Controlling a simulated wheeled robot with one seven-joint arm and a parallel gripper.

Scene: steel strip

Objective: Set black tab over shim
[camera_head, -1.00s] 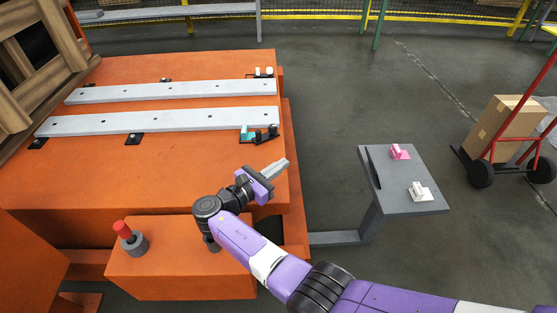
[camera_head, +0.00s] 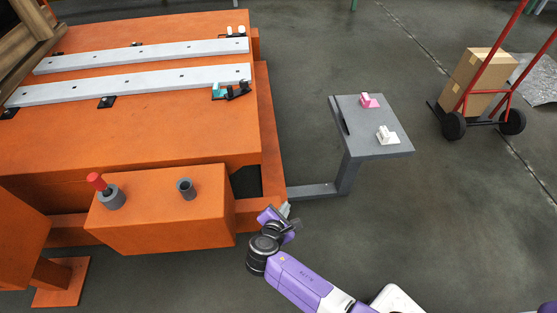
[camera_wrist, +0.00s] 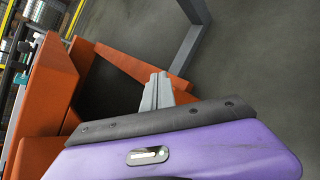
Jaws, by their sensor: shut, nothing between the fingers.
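Two pale steel strips lie on the orange bench; the nearer strip (camera_head: 130,84) has a teal shim (camera_head: 219,88) at its right end. A black tab (camera_head: 239,91) sits beside that shim, to its right, and appears raised at one side. Whether any part of it covers the shim is too small to tell. My gripper (camera_head: 286,209) is shut and empty, low beside the bench's front right corner, well away from the tab. In the wrist view its pale fingers (camera_wrist: 157,92) are together, with floor and orange bench behind.
Other black tabs (camera_head: 107,102) sit along the strips; white pieces (camera_head: 236,31) are at the far strip's right end. A grey side stand (camera_head: 375,140) holds a pink piece (camera_head: 369,100) and a white piece (camera_head: 387,135). A hand truck (camera_head: 480,110) stands right.

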